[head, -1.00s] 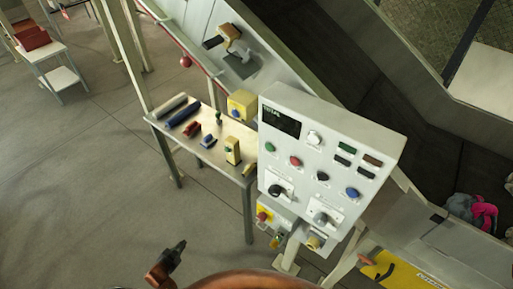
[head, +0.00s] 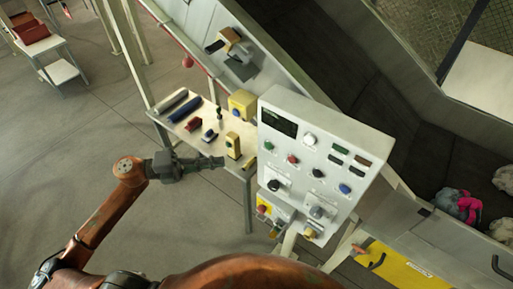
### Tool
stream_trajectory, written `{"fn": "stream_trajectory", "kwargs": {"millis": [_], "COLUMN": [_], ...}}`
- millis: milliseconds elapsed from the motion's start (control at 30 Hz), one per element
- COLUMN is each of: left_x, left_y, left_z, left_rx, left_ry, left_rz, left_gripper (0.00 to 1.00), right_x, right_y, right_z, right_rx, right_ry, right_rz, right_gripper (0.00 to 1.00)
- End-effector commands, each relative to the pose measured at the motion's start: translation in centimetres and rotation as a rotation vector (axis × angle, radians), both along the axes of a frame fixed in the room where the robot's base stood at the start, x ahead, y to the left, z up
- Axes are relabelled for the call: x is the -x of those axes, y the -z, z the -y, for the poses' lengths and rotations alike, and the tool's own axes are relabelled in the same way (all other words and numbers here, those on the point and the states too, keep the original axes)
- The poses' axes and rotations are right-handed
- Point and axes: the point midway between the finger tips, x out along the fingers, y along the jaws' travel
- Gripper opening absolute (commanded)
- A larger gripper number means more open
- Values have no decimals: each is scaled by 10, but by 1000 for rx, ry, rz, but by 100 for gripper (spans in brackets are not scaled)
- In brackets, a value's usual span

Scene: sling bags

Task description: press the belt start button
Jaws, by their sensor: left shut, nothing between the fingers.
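The grey control panel (head: 330,150) stands upright at the middle right, with a dark display (head: 279,122) at its top left. A green button (head: 269,146) sits below the display, with a red one (head: 293,159) to its right. White, black and blue buttons and several knobs are also on its face. The labels are too small to read. My left gripper (head: 220,162) is shut and empty, pointing right, left of the panel and in front of the small table. It appears apart from the panel. My right gripper is not in view.
A small table (head: 176,115) left of the panel holds dark rollers, small blocks and a yellow box (head: 242,104). The conveyor (head: 400,110) runs behind, with a pink and grey bag (head: 459,205) on it. Open floor lies left.

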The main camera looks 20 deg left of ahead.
Motion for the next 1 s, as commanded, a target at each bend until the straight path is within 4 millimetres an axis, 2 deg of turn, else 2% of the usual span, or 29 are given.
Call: {"fn": "stream_trajectory", "kwargs": {"millis": [367, 467, 867, 1000], "left_x": [-4, -9, -44, -64], "left_y": [-1, -2, -4, -3], "left_z": [5, 17, 89, 97], "left_rx": [4, 5, 6, 6], "left_ry": [-2, -2, -2, -5], "left_rz": [0, 1, 1, 1], "left_gripper": [0, 0, 0, 0], "right_x": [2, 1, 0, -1], "right_y": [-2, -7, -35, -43], "right_z": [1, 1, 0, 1], "right_rx": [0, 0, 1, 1], "right_ry": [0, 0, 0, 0], "right_rz": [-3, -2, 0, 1], "right_gripper": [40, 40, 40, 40]}}
